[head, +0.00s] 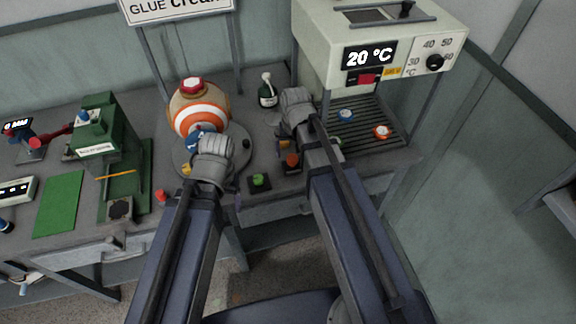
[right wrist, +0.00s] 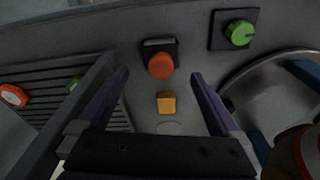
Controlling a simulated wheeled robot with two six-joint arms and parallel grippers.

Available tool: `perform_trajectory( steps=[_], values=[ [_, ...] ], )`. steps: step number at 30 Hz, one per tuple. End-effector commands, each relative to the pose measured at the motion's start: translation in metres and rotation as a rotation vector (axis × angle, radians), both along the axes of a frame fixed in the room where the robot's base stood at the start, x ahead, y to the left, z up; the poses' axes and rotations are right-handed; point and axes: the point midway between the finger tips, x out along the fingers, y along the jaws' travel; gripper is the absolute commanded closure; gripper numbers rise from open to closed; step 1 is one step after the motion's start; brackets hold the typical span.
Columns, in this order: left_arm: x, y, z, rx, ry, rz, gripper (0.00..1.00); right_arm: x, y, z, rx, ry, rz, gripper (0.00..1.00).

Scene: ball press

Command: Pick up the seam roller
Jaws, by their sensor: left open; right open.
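An orange-yellow block (right wrist: 167,103), possibly the seam roller, stands on the grey bench between and beyond the open fingers of my right gripper (right wrist: 160,76). Its full shape cannot be made out from above. In the head view, a yellowish piece (head: 283,145) shows beside my right gripper (head: 288,150), partly hidden by the wrist. The right gripper is empty, with both fingers apart from the block. My left gripper (head: 211,162) is over the front of the round grey turntable, near the ball (head: 198,107); its fingers are mostly hidden.
A red-orange knob (right wrist: 160,65) on a dark base and a green button (right wrist: 240,33) are close to the right gripper. The oven (head: 375,40) with its slatted rack stands at right. A green press (head: 98,140) and green mat (head: 58,205) are at left.

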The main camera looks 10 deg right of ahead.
Motion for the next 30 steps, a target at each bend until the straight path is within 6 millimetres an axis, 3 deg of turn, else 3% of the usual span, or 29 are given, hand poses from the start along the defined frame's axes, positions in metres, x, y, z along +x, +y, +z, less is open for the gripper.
perform_trajectory(
  steps=[9, 17, 30],
  values=[
    [0.0, 0.0, -0.026, 0.0, 0.0, 0.0, 0.25, 0.003, 0.0, -0.026, 0.0, 0.0, 0.002, 0.0],
    [0.0, 0.0, -0.029, 0.0, 0.0, 0.0, 0.25, 0.003, 0.0, -0.029, -0.001, 0.0, 0.002, 0.0],
    [0.0, 0.0, -0.076, 0.0, 0.0, 0.0, 0.25, 0.01, 0.001, -0.076, -0.001, 0.0, 0.002, 0.0]
  ],
)
